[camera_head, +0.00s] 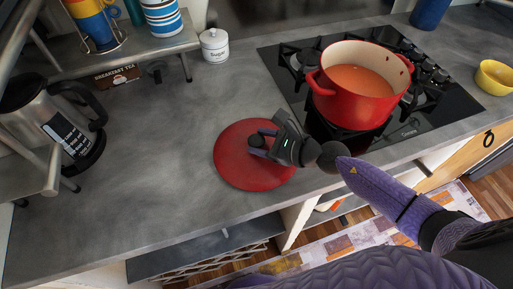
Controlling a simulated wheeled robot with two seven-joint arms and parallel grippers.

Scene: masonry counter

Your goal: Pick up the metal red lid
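The red lid (236,169) lies flat on the grey counter, left of the cooktop, near the counter's front edge. It is round with a dark knob (257,141) near its middle. My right gripper (262,143) is over the lid, with its fingertips at the knob. The fingers are small and partly hidden by the gripper body, so I cannot tell whether they are closed on the knob. My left gripper is not in view.
A red pot (340,112) with orange contents stands on the black cooktop (455,107). A kettle (48,118) stands at the left, a white canister (214,46) at the back, and a yellow bowl (495,78) at the right. The counter left of the lid is clear.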

